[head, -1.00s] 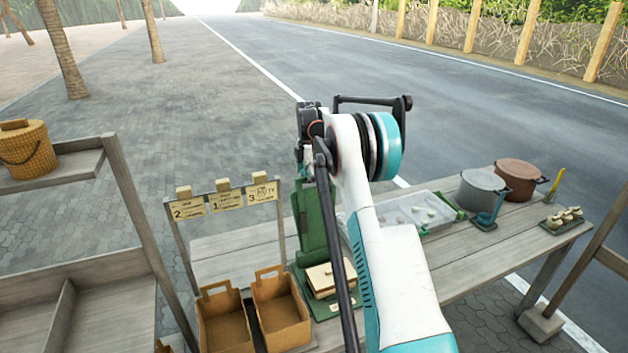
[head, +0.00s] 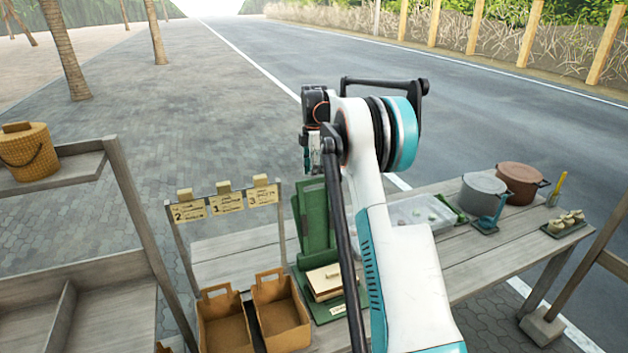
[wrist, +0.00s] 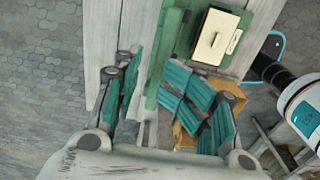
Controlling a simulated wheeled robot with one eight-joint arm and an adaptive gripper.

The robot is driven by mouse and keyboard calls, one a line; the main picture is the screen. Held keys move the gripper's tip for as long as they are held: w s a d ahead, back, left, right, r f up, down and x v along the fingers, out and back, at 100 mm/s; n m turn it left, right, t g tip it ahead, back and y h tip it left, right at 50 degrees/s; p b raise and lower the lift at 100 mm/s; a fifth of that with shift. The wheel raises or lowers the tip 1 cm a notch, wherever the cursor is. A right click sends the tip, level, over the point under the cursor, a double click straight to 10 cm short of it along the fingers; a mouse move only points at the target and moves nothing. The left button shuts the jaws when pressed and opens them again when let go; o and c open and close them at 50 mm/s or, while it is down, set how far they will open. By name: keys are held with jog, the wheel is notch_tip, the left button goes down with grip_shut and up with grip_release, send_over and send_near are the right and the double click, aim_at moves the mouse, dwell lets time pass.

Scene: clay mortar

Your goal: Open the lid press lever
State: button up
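The green lid press (head: 315,225) stands upright on the table, left of my arm in the head view. A wooden box with a pale lid (head: 325,278) sits on its green base. In the wrist view the green press (wrist: 172,55) runs down the middle, with the lidded box (wrist: 216,38) at its right. I cannot clearly make out the lever apart from the press body. My gripper (wrist: 152,75) is open, its teal-padded fingers apart with nothing held between them. It appears above the press; its contact and height are unclear. The head view mostly hides it behind my arm.
Two brown bins (head: 280,312) stand at front left below numbered signs (head: 226,202). A clear tray (head: 405,212), a grey pot (head: 482,192) and a brown pot (head: 520,182) stand at right. A shelf (head: 80,275) stands far left.

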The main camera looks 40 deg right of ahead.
notch_tip(320, 180, up, 8)
jog(key=shift+a+f, duration=0.1)
jog(key=shift+f, duration=0.05)
dwell(0.4)
